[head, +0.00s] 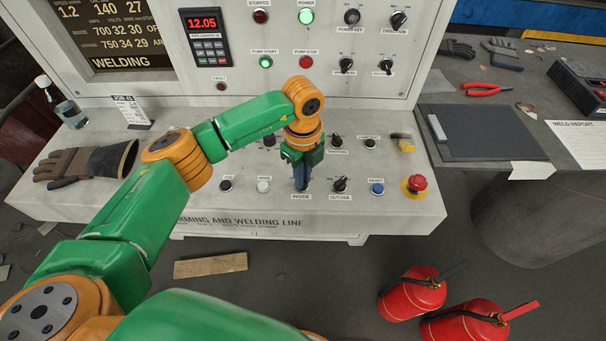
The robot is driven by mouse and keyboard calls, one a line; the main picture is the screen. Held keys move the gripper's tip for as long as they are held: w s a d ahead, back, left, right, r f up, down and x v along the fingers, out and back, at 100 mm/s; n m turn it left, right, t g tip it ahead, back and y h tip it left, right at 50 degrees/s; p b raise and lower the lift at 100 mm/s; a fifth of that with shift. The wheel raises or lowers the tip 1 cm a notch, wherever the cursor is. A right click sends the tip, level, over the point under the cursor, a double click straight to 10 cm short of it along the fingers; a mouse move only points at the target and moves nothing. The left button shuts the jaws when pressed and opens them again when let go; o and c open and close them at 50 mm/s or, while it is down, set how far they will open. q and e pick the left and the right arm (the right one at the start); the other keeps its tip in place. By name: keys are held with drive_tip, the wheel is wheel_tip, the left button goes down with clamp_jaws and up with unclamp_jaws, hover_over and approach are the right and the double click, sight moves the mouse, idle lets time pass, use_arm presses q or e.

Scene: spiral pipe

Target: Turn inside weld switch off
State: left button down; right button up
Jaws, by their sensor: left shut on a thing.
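The inside weld switch sits on the sloped control panel (410,205), just above the label INSIDE (301,196). My left gripper (301,184) points down onto that switch and is shut on it. The gripper hides nearly all of the switch, so its knob angle cannot be told. The OUTSIDE switch (340,184), a black knob, is close by on the right, apart from the gripper. My right gripper is not in view.
A blue button (377,189) and a red emergency stop (416,184) are right of the switches. A glove (80,165) lies at the panel's left. Two red fire extinguishers (412,293) (465,323) stand on the floor. The display reads WELDING.

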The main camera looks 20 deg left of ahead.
use_arm(q)
drive_tip(key=c, duration=0.9)
unclamp_jaws()
drive_tip(key=shift+r, duration=0.4)
wheel_tip(320, 180, up, 6)
drive_tip(key=shift+r+b, duration=0.2)
drive_tip(key=shift+b, duration=0.75)
